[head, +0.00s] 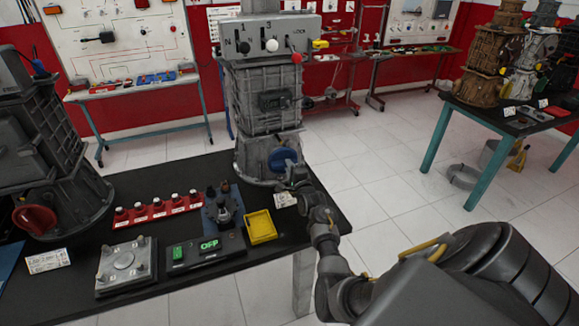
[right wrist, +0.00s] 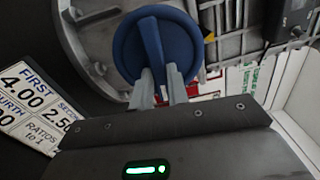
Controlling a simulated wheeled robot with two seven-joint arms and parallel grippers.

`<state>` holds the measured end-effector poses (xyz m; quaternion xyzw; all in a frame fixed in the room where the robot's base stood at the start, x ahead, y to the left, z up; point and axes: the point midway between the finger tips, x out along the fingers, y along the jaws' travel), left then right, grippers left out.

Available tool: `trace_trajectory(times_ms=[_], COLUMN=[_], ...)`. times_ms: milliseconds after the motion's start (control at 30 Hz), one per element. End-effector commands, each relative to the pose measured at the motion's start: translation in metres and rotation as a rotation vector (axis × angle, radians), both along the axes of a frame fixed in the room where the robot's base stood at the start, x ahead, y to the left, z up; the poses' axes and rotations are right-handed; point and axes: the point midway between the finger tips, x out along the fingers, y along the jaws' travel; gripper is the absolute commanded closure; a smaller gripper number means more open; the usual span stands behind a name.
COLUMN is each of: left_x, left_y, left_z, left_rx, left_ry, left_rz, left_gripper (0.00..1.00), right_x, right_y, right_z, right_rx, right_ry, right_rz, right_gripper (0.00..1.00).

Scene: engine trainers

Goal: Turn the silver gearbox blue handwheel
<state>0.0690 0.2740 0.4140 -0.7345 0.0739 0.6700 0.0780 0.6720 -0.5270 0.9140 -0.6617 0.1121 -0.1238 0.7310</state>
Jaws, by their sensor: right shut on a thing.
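The silver gearbox (head: 262,110) stands upright on the black table in the head view. Its blue handwheel (head: 284,160) is low on the front side. In the right wrist view the handwheel (right wrist: 130,48) is a round blue disc with a raised bar across it. My right gripper (head: 293,178) reaches it from the right. In the right wrist view my right gripper (right wrist: 162,80) has its two pale fingers on either side of the lower end of the bar, shut on it. My left gripper is not in view.
A yellow tray (head: 261,227), a green-lit panel (head: 208,245) and a row of red buttons (head: 157,208) lie on the table (head: 130,183). A dark gearbox with a red handwheel (head: 35,219) stands at left. Open tiled floor (head: 400,215) lies right of the table.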

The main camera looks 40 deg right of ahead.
Motion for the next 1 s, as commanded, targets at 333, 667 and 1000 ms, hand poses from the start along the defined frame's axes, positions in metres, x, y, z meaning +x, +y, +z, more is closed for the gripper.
trace_trajectory(times_ms=[333, 667, 1000], left_x=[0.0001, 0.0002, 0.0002], left_y=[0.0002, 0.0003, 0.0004], left_z=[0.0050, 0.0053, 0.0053], left_rx=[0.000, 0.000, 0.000], left_ry=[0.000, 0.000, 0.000], left_rz=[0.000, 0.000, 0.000], left_gripper=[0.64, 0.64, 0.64], right_x=[0.0000, -0.0001, -0.0001], right_y=[0.0006, 0.0004, 0.0004], right_z=[-0.0018, -0.0023, -0.0022], right_rx=[0.120, 0.139, 0.138], right_ry=[-0.041, -0.047, -0.047], right_rz=[0.000, 0.000, 0.000], right_gripper=[1.00, 1.00, 0.67])
